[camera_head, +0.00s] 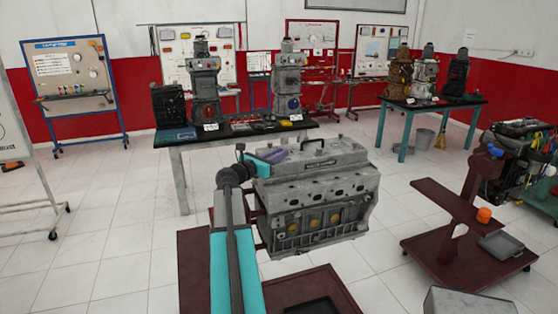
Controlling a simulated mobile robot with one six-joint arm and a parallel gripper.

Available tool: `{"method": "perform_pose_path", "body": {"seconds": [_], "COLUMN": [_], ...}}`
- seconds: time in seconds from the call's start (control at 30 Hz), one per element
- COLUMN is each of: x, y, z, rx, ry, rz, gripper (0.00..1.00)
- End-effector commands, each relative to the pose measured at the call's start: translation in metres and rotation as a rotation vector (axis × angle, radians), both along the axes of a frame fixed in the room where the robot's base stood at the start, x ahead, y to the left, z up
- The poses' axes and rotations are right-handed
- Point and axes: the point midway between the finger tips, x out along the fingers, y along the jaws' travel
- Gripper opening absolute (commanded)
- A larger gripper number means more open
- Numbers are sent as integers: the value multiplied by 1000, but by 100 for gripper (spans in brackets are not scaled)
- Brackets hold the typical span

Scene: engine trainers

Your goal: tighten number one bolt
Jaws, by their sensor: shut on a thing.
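The grey engine block (316,195) stands on a dark red stand in the middle of the view. Its cylinder head faces up, with a dark label plate on top. Several bolt spots line the head, but they are too small to tell which is number one. My gripper (279,156) shows small and purple past the teal wrist link, over the left end of the head. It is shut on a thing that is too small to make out. I cannot tell whether the gripper or that thing touches the head.
A table (178,150) with two engine models stands behind the block. A dark red wheeled stand (440,215) with an orange piece (484,214) is at right. A grey box (468,302) is at the lower right. Tiled floor is clear between the stands.

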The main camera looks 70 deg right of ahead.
Motion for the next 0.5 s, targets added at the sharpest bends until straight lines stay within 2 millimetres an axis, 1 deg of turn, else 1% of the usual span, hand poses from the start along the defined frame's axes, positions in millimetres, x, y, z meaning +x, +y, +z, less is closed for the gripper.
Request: {"method": "perform_pose_path", "body": {"seconds": [0.03, 0.5], "x": [2, 3], "y": [-2, -3], "z": [-8, -10], "rx": [5, 7], "ry": [-4, -3], "rz": [-29, -290], "gripper": [0, 0]}}
